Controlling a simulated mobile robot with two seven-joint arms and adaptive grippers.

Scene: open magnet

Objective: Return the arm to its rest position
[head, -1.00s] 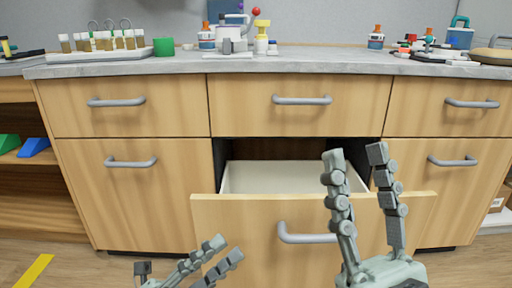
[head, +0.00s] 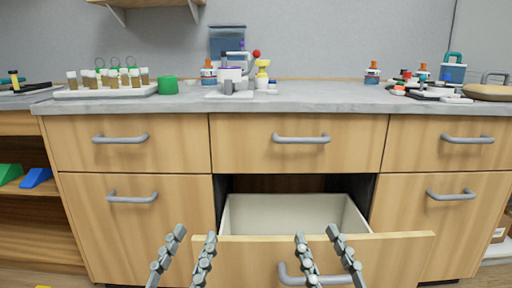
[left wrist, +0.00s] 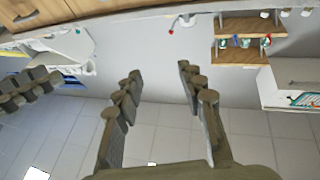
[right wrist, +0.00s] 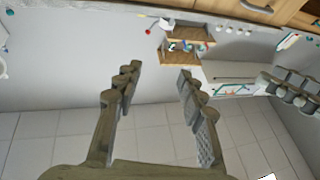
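My left gripper (head: 188,262) is at the bottom of the head view, left of the middle, with its two fingers apart and nothing between them. My right gripper (head: 322,262) is at the bottom, right of the middle, also with fingers apart and empty. The pulled-out lower middle drawer (head: 408,249) stands open behind them, and its pale inside looks empty. Its handle (head: 300,278) is partly hidden by the right gripper's fingers. The left wrist view shows the left fingers (left wrist: 158,105) spread, and the right wrist view shows the right fingers (right wrist: 158,105) spread.
A grey countertop (head: 330,100) runs above the closed drawers and cupboards. The open drawer juts out towards me.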

